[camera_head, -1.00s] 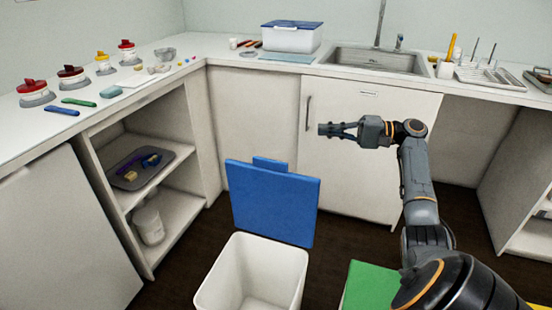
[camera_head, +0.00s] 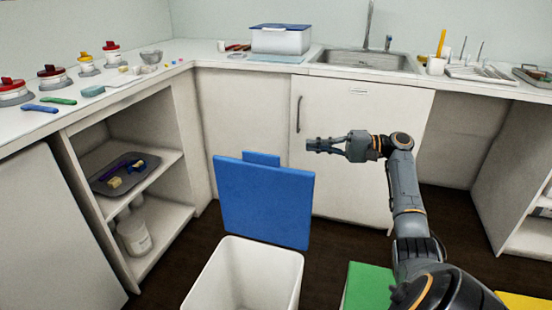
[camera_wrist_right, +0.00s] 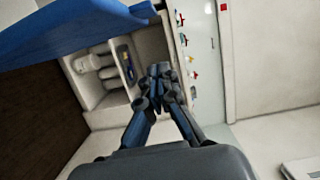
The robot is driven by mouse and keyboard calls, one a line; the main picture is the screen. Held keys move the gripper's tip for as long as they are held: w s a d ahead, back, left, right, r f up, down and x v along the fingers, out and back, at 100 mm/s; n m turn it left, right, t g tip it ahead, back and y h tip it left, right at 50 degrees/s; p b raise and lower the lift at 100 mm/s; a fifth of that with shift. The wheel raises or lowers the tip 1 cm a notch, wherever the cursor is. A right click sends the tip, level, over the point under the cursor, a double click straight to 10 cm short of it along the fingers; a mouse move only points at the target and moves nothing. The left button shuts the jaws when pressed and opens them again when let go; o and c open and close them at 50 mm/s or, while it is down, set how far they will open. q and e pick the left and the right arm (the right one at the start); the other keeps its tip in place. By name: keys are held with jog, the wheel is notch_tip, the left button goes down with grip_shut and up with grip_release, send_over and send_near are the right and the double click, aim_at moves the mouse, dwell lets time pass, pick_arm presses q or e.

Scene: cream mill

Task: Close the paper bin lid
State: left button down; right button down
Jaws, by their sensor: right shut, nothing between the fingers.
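The paper bin (camera_head: 246,275) is a white open-topped bin on the floor at the bottom middle of the head view. Its blue lid (camera_head: 263,200) stands upright at the back of the bin, so the bin is open and looks empty inside. My right gripper (camera_head: 312,145) is shut and empty. It points left, level with the top of the lid and just right of it in the head view, apart from it. In the right wrist view, the gripper (camera_wrist_right: 160,72) shows with the blue lid (camera_wrist_right: 75,28) at the upper left. My left gripper is not in view.
A green lid (camera_head: 368,288) is right of the bin, and a yellow one (camera_head: 522,301) is at the lower right corner. A white cabinet door (camera_head: 360,165) stands behind the gripper. Open shelves (camera_head: 150,180) are at left. Dark floor shows between.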

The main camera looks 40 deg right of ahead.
jog(key=w+a, duration=0.5)
jog(key=a, duration=0.5)
jog(key=shift+w+f+b, duration=0.2)
jog(key=shift+w+b, duration=0.1)
jog(key=shift+a, duration=0.2)
